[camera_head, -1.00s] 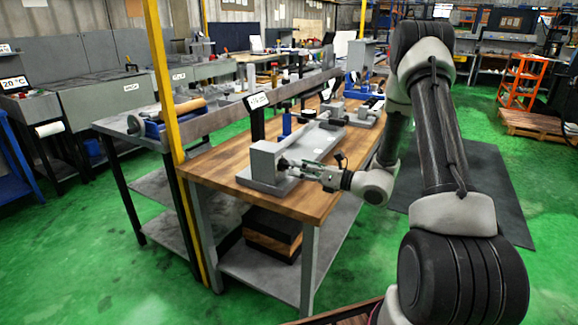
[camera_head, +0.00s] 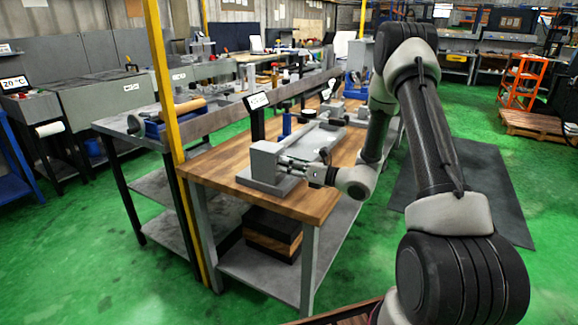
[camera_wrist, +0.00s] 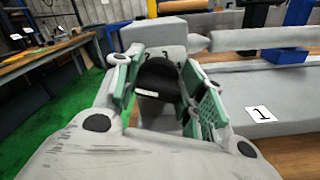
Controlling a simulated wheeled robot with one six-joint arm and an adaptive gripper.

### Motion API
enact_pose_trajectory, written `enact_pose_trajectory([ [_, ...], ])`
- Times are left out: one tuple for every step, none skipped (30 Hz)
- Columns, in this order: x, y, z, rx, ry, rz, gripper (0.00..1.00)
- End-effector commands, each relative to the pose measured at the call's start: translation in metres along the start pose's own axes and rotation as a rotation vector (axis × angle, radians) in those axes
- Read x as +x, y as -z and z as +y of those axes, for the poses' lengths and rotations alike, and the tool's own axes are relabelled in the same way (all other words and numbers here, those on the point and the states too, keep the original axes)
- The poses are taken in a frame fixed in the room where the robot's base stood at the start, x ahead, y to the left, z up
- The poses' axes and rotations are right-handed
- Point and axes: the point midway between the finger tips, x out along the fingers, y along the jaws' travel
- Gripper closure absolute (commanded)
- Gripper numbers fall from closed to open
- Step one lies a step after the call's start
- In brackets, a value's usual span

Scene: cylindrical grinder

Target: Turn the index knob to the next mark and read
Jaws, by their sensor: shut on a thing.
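The index knob (camera_wrist: 158,78) is black and round, with a pale mark on its lower part in the wrist view. It sits on the front of a grey block (camera_wrist: 152,34), which bears the numbers 2, 3 and 4 above the knob. In the head view the grey block (camera_head: 264,158) stands at the near end of a grey fixture on the wooden bench. My gripper (camera_wrist: 162,92) has its green-padded fingers on either side of the knob and is shut on it. In the head view my gripper (camera_head: 288,165) reaches the block from the right; the knob is hidden there.
A small white display (camera_head: 258,101) stands on a dark post behind the block; its text is too small to read. A card marked 1 (camera_wrist: 261,114) lies on the grey bed. A yellow post (camera_head: 165,110) rises left of the wooden bench (camera_head: 310,205).

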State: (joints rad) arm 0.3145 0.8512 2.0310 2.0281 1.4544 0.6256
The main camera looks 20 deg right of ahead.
Motion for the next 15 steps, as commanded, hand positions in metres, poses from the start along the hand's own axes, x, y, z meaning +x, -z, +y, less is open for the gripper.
enact_pose_trajectory([
  [-0.0002,0.0000,-0.0002,0.002,0.001,0.000,0.83],
  [-0.0002,0.0000,-0.0002,0.005,0.001,0.000,0.83],
  [-0.0002,0.0000,-0.0003,0.010,0.001,0.000,0.83],
  [-0.0002,0.0000,-0.0003,0.016,0.001,0.000,0.83],
  [-0.0002,0.0000,-0.0003,0.022,0.001,0.000,0.83],
  [-0.0002,0.0000,-0.0004,0.034,0.001,0.000,0.83],
  [-0.0002,0.0000,-0.0005,0.045,0.001,0.000,0.83],
  [-0.0002,0.0001,-0.0006,0.057,0.001,0.000,0.83],
  [-0.0003,0.0001,-0.0007,0.077,0.001,0.000,0.83],
  [-0.0003,0.0001,-0.0008,0.092,0.001,0.000,0.83],
  [-0.0003,0.0001,-0.0009,0.111,0.001,0.000,0.83],
  [-0.0003,0.0001,-0.0011,0.138,0.001,0.000,0.83],
  [-0.0003,0.0001,-0.0013,0.159,0.001,0.000,0.83],
  [-0.0003,0.0001,-0.0014,0.182,0.001,0.000,0.83],
  [-0.0003,0.0002,-0.0016,0.214,0.001,0.000,0.83],
])
